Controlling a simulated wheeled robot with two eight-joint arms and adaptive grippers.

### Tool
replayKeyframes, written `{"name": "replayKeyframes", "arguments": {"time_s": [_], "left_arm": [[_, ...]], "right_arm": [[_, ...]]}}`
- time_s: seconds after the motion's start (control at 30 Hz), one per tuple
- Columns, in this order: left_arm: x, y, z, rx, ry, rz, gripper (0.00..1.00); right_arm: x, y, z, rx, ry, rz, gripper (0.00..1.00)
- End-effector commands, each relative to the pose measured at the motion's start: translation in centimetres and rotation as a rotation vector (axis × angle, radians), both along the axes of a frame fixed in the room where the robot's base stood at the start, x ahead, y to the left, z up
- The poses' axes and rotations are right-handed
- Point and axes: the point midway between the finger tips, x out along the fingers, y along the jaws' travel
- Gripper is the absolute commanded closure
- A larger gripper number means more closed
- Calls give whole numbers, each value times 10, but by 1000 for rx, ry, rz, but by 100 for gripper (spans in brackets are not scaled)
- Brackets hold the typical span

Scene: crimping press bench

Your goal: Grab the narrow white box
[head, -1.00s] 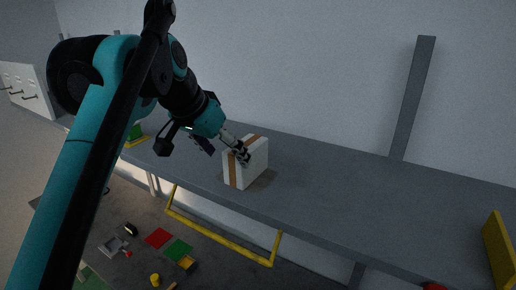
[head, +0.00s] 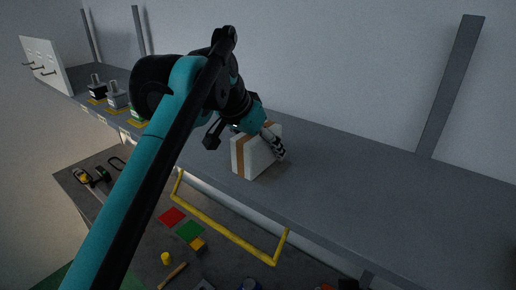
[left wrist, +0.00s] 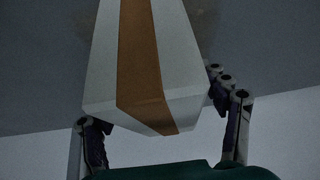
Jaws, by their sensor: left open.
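The narrow white box (head: 254,152) with a brown tape stripe stands on the grey shelf in the head view. My left gripper (head: 274,143) is at the box, with one finger showing along its right side and the other hidden. In the left wrist view the box (left wrist: 100,75) stands between the two open fingers of my left gripper (left wrist: 160,112). The right finger is close to the box side and the left finger sits lower; I cannot tell whether either touches. My right gripper is not in view.
The grey shelf (head: 350,190) is clear to the right of the box. Small grey devices (head: 117,99) stand at its left end near a white panel (head: 44,62). A yellow frame (head: 232,237) hangs below the front edge, above a lower bench with coloured mats (head: 190,230).

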Motion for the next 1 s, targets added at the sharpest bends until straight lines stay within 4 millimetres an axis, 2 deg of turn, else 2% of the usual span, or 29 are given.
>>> {"name": "replayKeyframes", "arguments": {"time_s": [0.1,0.33,0.57,0.87,1.0], "left_arm": [[4,-3,-8,0,0,0,26],[5,-3,-10,0,0,0,26],[4,-3,-9,0,0,0,86],[4,-3,-9,0,0,0,86],[5,-3,-1,0,0,0,86]], "right_arm": [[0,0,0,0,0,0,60],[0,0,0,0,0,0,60],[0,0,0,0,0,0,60],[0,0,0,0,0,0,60],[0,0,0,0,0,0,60]]}}
